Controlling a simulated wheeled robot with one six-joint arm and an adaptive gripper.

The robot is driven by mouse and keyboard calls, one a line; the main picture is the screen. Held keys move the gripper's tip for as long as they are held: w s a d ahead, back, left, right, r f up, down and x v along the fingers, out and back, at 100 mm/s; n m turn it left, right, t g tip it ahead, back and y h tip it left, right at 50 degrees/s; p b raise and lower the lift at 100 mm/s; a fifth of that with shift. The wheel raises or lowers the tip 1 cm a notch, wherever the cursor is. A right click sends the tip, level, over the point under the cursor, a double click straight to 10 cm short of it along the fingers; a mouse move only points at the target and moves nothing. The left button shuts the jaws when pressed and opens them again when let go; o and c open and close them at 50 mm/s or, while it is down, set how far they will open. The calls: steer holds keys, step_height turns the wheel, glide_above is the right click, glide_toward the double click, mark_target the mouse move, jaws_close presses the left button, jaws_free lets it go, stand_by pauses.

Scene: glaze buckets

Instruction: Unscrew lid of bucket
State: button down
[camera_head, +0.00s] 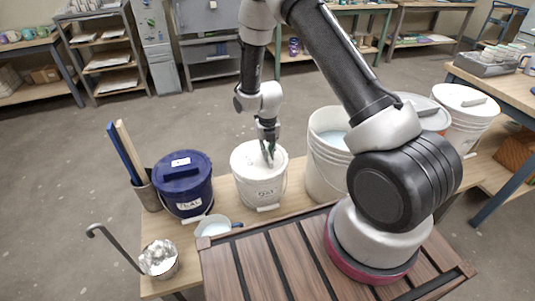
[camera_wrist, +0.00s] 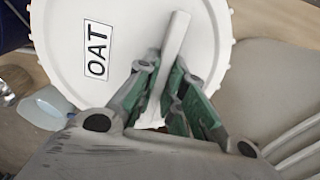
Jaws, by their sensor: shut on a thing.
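A white bucket (camera_head: 258,190) stands on the wooden bench in the head view, between a blue bucket and an open white bucket. Its white lid (camera_head: 244,157) sits on top and looks level. In the wrist view the lid (camera_wrist: 68,28) has a notched edge, an "OAT" label (camera_wrist: 97,52) and a raised bar (camera_wrist: 178,33) across it. My gripper (camera_head: 268,158) reaches down onto the lid from above. In the wrist view my gripper (camera_wrist: 161,75) has its green-grey fingers on both sides of the bar, shut on it. The lower end of the bar is partly hidden by the fingers.
The blue lidded bucket (camera_head: 184,188) stands left. The open white bucket (camera_head: 325,170) with pale liquid stands close at right. More white buckets (camera_head: 462,115) stand farther right. A small bowl (camera_head: 213,227) and a foil-lined cup (camera_head: 160,259) are in front. Sticks (camera_head: 130,150) rise at far left.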

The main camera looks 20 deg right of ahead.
steer(key=c, duration=1.4)
jaws_free()
steer(key=shift+c, duration=0.2)
steer(key=o, duration=0.8)
steer(key=shift+r, duration=0.1)
steer(key=shift+r, duration=3.4)
